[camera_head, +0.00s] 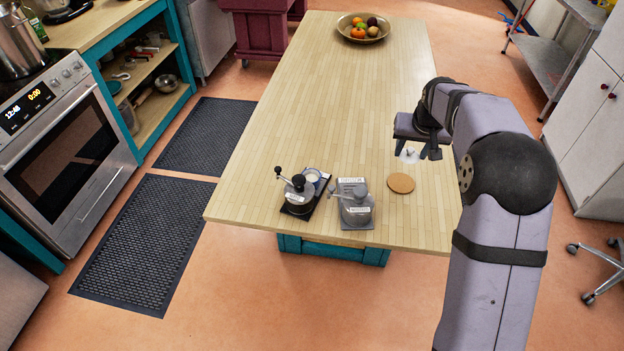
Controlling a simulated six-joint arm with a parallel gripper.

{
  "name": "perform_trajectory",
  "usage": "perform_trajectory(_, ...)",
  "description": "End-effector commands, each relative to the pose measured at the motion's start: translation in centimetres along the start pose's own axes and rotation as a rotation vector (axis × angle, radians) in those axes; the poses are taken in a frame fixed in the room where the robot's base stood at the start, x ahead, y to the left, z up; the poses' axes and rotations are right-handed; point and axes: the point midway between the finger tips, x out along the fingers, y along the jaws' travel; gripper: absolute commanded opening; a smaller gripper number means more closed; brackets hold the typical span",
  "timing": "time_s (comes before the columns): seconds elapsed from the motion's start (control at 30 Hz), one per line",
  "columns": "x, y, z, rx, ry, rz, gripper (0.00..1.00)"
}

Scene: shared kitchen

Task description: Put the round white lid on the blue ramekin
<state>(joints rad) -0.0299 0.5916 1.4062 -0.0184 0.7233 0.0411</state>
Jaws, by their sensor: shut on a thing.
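My gripper (410,150) is over the right part of the wooden table, pointing down. It is shut on the round white lid (407,157), which shows as a small pale disc between and below the fingers. I cannot tell how far the lid is above the table. The blue ramekin (320,182) is to the left of the gripper and nearer the front edge, apart from the lid. It looks blue with a pale inside, and the metal device beside it partly hides it.
Two metal lever devices, one on a black base (297,194) and one on a grey base (357,205), stand near the table's front edge. A round cork mat (401,183) lies right of them. A fruit bowl (362,37) stands at the far end. The table's middle (320,100) is clear.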

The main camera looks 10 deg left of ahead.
Motion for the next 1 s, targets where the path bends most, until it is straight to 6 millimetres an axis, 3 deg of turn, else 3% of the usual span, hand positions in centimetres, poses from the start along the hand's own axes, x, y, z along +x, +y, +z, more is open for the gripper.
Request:
perform_trajectory(0.37,-0.1,-0.1,0.0,-0.002,0.000,-0.001,0.19)
perform_trajectory(0.57,-0.8,-2.4,-0.2,-0.037,0.000,-0.019,0.19)
perform_trajectory(0.77,-2.0,-8.5,0.3,-0.131,-0.003,-0.064,0.19)
perform_trajectory(1.0,-3.3,-17.9,3.4,-0.288,-0.004,-0.136,0.19)
